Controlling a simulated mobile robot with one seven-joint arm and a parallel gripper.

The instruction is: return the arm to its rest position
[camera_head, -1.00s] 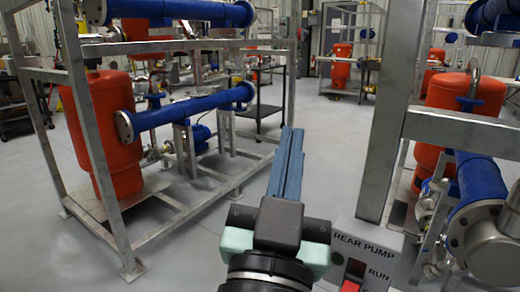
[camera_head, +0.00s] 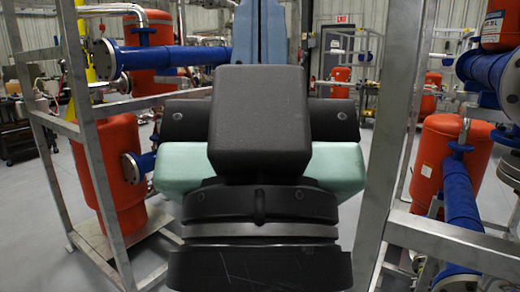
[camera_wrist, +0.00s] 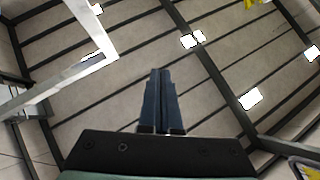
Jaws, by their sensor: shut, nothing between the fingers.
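My gripper (camera_head: 258,30) stands large in the middle of the head view, raised and close to the camera. Its blue-grey fingers point up, and their tips run past the top edge of that view. In the wrist view the two fingers (camera_wrist: 161,100) lie side by side, shut, with nothing between them. Behind them the wrist view shows the ceiling, with dark beams and bright lights. My gripper's dark body and pale green sides hide the middle of the shop.
A metal frame (camera_head: 90,150) with an orange tank (camera_head: 112,165) and a blue pipe (camera_head: 185,57) stands at left. A steel post (camera_head: 402,130) and another orange tank (camera_head: 440,160) stand at right. Grey floor (camera_head: 30,215) shows at far left.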

